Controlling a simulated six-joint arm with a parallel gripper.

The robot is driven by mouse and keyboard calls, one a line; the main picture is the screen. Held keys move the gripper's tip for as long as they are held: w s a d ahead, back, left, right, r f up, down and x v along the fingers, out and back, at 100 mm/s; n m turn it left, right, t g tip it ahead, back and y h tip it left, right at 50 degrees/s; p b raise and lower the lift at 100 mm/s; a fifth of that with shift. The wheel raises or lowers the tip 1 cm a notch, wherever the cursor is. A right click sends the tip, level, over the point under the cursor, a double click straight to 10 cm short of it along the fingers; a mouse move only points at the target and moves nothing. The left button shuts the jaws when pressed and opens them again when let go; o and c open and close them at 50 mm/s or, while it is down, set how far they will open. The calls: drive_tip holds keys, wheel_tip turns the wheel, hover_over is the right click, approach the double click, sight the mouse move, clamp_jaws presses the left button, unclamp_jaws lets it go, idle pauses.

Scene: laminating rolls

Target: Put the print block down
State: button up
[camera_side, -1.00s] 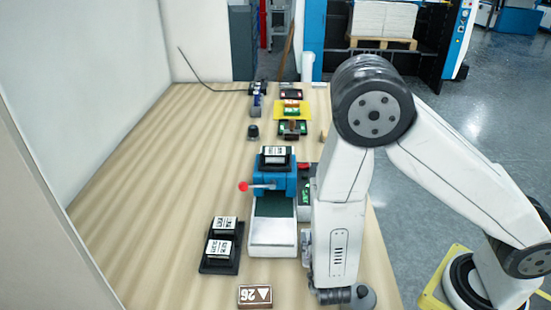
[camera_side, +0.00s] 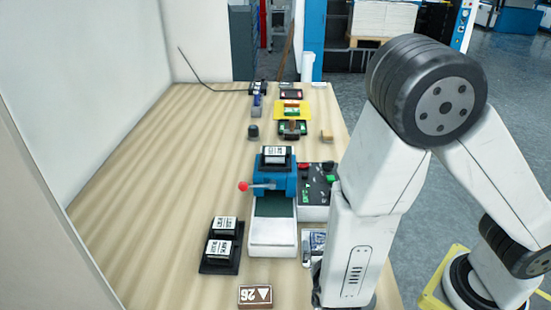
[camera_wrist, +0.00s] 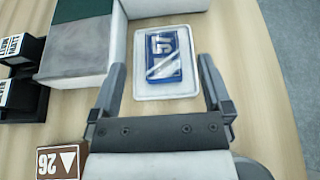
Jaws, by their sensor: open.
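A blue block with white print, likely the print block (camera_wrist: 163,54), lies flat on a white tray (camera_wrist: 186,90) in the wrist view. The tray also shows partly behind my arm in the side view (camera_side: 317,233). My gripper (camera_wrist: 163,80) is open, its two fingers apart on the near left and right sides of the tray. Nothing is held between them, and the block is apart from both fingers.
A blue press with a red-knobbed lever (camera_side: 268,185) stands left of the tray, beside a control panel (camera_side: 318,182). The table's left side is clear.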

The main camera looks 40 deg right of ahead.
drive_tip(key=shift+v, duration=0.9)
